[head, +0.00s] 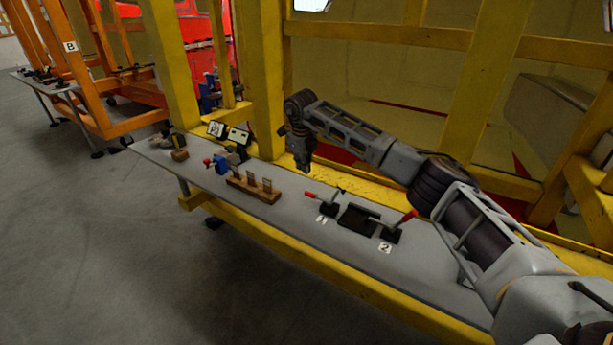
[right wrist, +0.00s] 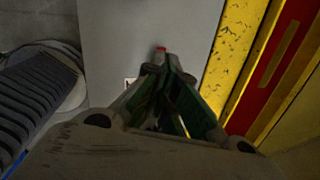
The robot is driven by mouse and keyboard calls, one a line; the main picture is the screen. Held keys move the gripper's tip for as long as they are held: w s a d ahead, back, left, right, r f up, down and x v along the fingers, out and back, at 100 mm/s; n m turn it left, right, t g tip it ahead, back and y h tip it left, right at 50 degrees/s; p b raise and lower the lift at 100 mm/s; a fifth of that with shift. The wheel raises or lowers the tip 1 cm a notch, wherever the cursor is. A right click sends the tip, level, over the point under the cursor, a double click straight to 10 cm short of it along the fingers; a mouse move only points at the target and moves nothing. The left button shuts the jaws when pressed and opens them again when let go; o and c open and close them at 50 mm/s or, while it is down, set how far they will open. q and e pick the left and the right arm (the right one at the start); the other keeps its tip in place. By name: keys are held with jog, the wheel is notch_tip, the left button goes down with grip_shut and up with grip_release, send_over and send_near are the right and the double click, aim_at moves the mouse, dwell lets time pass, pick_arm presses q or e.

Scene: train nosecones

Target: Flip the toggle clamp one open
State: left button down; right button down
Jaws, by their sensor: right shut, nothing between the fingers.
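Toggle clamp one (head: 328,209) is a small dark clamp with a red-tipped handle, mounted on the grey bench beside a white "1" label. Its handle lies low, pointing left in the head view. My right gripper (head: 306,168) hangs fingers-down above the bench, behind clamp one and apart from it. In the right wrist view its fingers (right wrist: 168,68) are shut together and empty. A red tip (right wrist: 161,49) shows just past the fingertips there, with the rest of the clamp hidden behind them. My left gripper is out of view.
Toggle clamp two (head: 392,232), with its red handle raised to the right, stands by the "2" label. A dark plate (head: 357,219) sits between the clamps. A wooden block rack (head: 253,187) and a blue vise (head: 222,164) are to the left. Yellow frame beams (head: 468,92) rise behind the bench.

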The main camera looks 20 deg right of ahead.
jog(key=shift+w+a+r, duration=0.1)
jog(key=shift+a+r, duration=0.1)
jog(key=shift+r, duration=0.5)
jog(key=shift+w+a+r, duration=0.1)
jog(key=shift+a+r, duration=0.1)
jog(key=shift+r, duration=0.5)
jog(key=shift+s, duration=0.1)
jog(key=shift+a, duration=0.1)
